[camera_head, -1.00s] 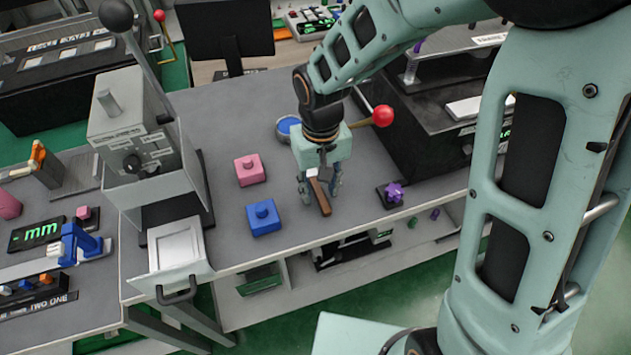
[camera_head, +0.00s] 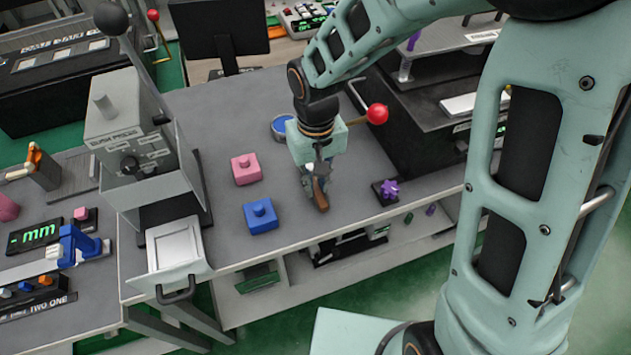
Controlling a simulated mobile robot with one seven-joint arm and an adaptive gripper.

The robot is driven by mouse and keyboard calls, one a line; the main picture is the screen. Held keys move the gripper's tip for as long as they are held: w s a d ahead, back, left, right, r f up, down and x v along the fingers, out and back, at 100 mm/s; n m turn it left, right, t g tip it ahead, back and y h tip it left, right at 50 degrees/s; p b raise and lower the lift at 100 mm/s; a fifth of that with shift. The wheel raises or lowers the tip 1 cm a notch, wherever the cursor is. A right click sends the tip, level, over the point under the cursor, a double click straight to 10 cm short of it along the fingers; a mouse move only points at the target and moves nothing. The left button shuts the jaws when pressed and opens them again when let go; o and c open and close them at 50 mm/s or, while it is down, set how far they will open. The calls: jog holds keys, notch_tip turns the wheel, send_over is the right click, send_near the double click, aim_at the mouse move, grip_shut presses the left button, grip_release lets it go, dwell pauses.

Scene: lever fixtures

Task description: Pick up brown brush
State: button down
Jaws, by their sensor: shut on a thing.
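The brown brush (camera_head: 320,199) is a narrow brown piece between my gripper's fingers, near the front edge of the grey table (camera_head: 292,238). My gripper (camera_head: 315,180) points down over the table and is shut on the brush. The brush's lower brown end sticks out below the fingers. Its upper part is hidden by the fingers and the gripper body. I cannot tell whether the brush touches the table.
A pink block (camera_head: 246,169) and a blue block (camera_head: 260,216) stand left of my gripper. A purple star-shaped piece (camera_head: 389,188) on a dark base is to the right. A red-knobbed lever (camera_head: 377,114) and a blue round dish (camera_head: 284,127) are close behind. A press (camera_head: 137,150) stands at left.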

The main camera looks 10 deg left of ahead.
notch_tip(320, 180, up, 3)
jog(key=shift+f+p, duration=0.15)
jog(key=shift+p, duration=0.65)
jog(key=s+d+r+p, duration=0.1)
jog(key=d+r+p, duration=0.8)
jog(key=d, duration=0.5)
jog(key=shift+r+p, duration=0.15)
jog(key=shift+p, duration=0.3)
dwell(0.7)
